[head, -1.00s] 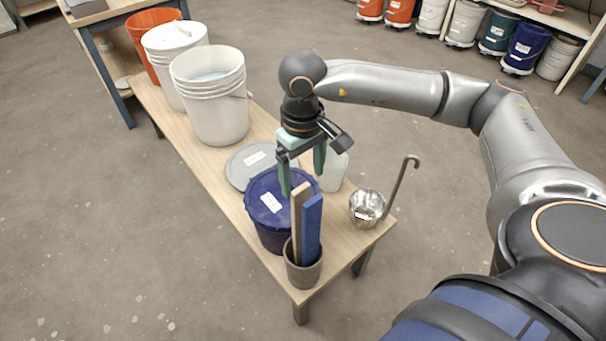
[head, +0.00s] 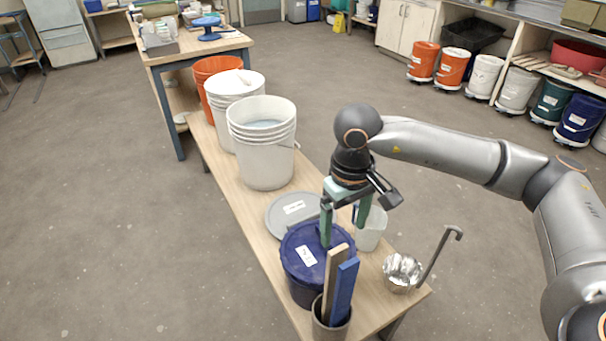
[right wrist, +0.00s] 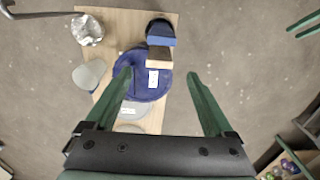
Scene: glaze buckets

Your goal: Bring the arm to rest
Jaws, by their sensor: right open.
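My right gripper (head: 346,226) is open and empty, pointing down above the bench. Its two green fingers hang over the lidded blue bucket (head: 297,273) and beside the clear plastic pitcher (head: 371,232). In the right wrist view the open fingers (right wrist: 160,84) frame the blue bucket (right wrist: 158,90) below, with nothing between them. My right arm reaches in from the right of the head view.
The bench (head: 233,190) carries an open white bucket (head: 262,160), a grey lid (head: 296,213), a pot with sticks (head: 330,318) and a metal ladle (head: 402,271). White and orange buckets stand behind. Open floor (head: 130,230) lies left.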

